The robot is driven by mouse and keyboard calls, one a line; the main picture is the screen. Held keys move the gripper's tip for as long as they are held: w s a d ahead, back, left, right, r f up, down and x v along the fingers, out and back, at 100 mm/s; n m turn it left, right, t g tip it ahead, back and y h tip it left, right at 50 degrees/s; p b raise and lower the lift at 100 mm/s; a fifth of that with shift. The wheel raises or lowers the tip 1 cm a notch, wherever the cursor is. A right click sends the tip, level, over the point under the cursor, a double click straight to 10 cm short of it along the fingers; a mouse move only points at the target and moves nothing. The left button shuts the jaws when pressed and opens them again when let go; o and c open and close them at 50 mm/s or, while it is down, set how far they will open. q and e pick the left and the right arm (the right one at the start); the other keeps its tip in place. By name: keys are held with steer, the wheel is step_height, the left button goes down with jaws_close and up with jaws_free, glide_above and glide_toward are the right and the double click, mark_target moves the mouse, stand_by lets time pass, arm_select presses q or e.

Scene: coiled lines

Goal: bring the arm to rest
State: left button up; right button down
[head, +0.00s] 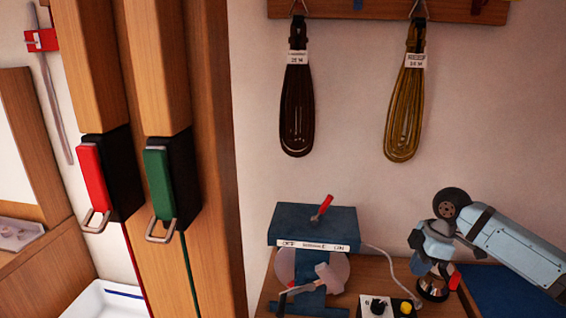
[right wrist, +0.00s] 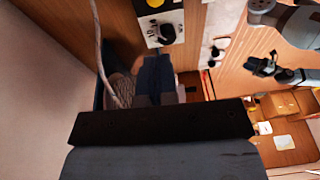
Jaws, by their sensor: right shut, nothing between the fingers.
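My right arm comes in from the right edge of the head view, over the wooden bench. My right gripper (head: 424,265) is low at its end, above the bench top and to the right of the blue switch box. It holds nothing. Its fingertips are small and partly lost against dark parts behind, so I cannot tell how close they are to the bench. In the right wrist view a wide dark bar fills the lower middle and hides what lies beneath. My left gripper is not clearly seen in the head view.
A blue box with a red lever (head: 321,208) stands on the bench beside a panel with a black knob and yellow button (head: 405,307). A dark coil (head: 296,110) and an olive coil (head: 404,110) hang on the wall. Wooden posts carry red (head: 92,180) and green (head: 158,185) handles.

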steer(key=s+a+f+m+t, duration=0.2)
steer(key=s+a+f+m, duration=0.1)
steer(key=s+a+f, duration=1.1)
steer(key=s+d+m+t+h, duration=0.15)
steer(key=s+m, duration=0.35)
steer(key=s, duration=0.5)
steer(key=s+d+m+h, duration=0.1)
steer(key=s+d+m, duration=0.3)
steer(key=s, duration=0.5)
steer(key=w+a+f+t+y+p, duration=0.3)
steer(key=w+a+f+t+p, duration=0.3)
steer(key=a+f+t, duration=0.1)
steer(key=shift+w+a+f+p, duration=0.2)
steer(key=shift+a+p, duration=0.2)
steer(key=shift+a, duration=0.15)
steer(key=shift+r, duration=0.1)
